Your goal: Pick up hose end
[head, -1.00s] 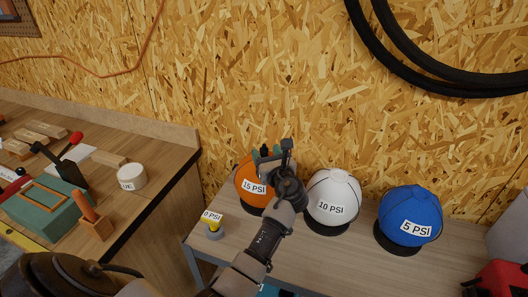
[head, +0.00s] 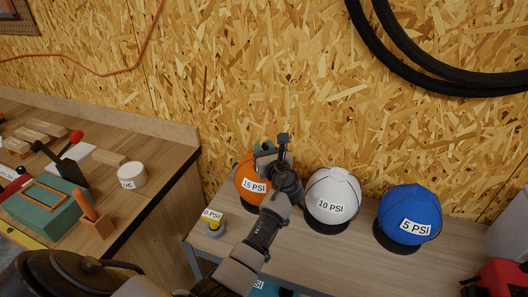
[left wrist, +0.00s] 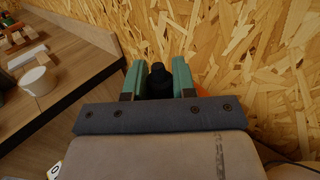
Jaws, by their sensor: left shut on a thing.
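My left gripper (head: 264,148) is in front of the upper part of the orange 15 PSI ball, above the low bench. In the left wrist view, a black, round-topped piece, seemingly the hose end (left wrist: 159,77), sits between the two green fingers, and the gripper is shut on it. In the head view the gripper and wrist hide this piece. My right gripper is in neither view.
The orange ball (head: 247,171), white 10 PSI ball (head: 325,187) and blue 5 PSI ball (head: 408,205) stand on the low bench (head: 300,258). A black hose coil (head: 390,55) hangs on the wall.

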